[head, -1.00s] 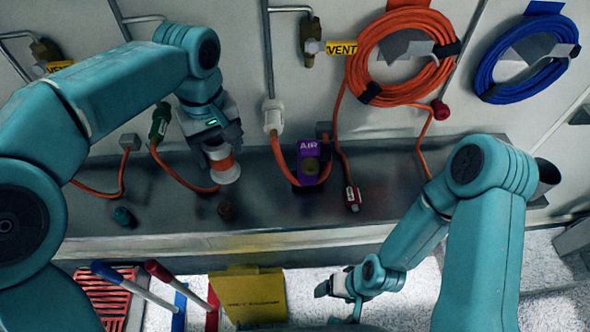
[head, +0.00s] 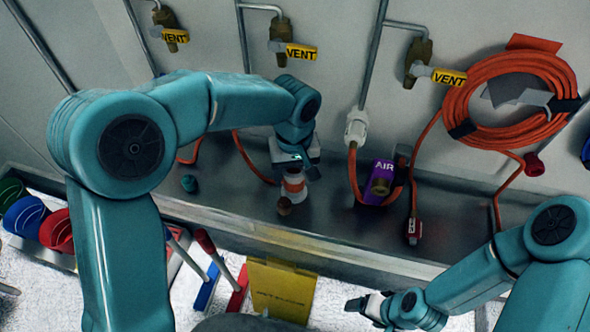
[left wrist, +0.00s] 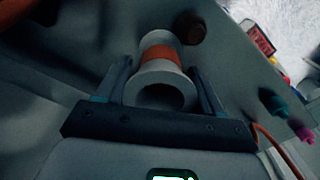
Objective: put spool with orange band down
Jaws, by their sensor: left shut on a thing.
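The spool with orange band (head: 293,184) is white with an orange middle. My left gripper (head: 292,170) is shut on it, over the grey bench (head: 240,195). In the left wrist view the spool (left wrist: 159,52) sits between the two fingers. A small brown round piece (head: 284,206) is close by the spool; it also shows in the left wrist view (left wrist: 190,27). I cannot tell whether the spool touches the bench. My right gripper (head: 362,306) is low, in front of the bench; its jaws are too small to read.
A teal piece (head: 189,183) is on the left. Orange hoses run along the wall. A yellow board (head: 280,290) stands in front. Bare bench lies between the teal piece and the spool.

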